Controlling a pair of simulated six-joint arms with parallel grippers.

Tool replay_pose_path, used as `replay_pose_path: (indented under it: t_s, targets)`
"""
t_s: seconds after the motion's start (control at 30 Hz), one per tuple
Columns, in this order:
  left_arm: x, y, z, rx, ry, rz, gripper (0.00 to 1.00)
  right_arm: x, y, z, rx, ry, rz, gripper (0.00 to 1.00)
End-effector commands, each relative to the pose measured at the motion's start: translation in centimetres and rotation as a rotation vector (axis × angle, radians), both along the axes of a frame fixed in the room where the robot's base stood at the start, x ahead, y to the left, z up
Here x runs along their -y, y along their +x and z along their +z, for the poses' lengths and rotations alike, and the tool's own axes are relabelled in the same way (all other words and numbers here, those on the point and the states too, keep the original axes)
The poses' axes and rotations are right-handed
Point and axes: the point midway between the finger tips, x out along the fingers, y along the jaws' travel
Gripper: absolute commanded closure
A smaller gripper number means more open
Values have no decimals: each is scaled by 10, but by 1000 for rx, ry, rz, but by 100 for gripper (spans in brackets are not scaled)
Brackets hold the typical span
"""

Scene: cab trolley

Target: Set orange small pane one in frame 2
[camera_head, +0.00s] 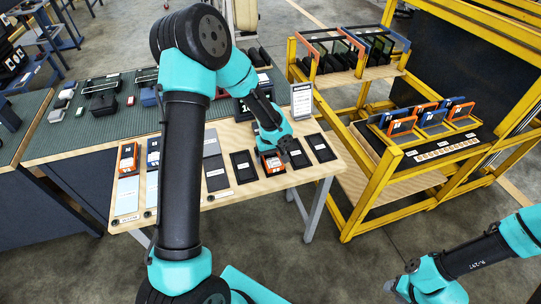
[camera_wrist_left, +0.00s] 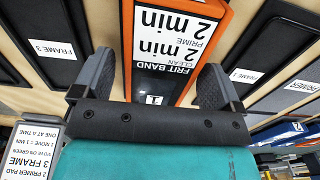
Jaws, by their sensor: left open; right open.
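The orange small pane (camera_wrist_left: 181,45), with an orange edge, a white "PRIME CLEAN 2 min" label and a "FRIT BAND 1" mark, lies on the wooden table; in the head view it is partly under my gripper (camera_head: 268,166). It sits between dark pads labelled FRAME 3 (camera_wrist_left: 45,30) and FRAME 1 (camera_wrist_left: 268,45); any label of the place under it is hidden. My left gripper (camera_wrist_left: 152,88) is open, one finger at either side of the pane; contact cannot be told. My right gripper (camera_head: 393,286) is open and empty at the lower right.
Another orange pane (camera_head: 127,157) and a blue pane (camera_head: 153,158) stand on the table's left part. Dark pads (camera_head: 319,147) line the right part. A sign (camera_head: 301,101) stands behind. The yellow trolley (camera_head: 352,205) holds orange and blue panes. Open floor separates my right arm from the table.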

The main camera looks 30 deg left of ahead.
Motion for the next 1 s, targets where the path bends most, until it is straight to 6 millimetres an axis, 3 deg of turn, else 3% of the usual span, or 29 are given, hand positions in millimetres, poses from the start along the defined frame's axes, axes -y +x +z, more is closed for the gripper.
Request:
replay_pose_path:
  t_s: [0.27,0.8,1.0]
  targets:
    - [0,1,12,3,2,0,9,0,0,0,0,0,0,57]
    - [0,1,104,3,0,1,9,0,0,0,0,0,0,57]
    - [0,0,122,1,0,0,9,0,0,0,0,0,0,57]
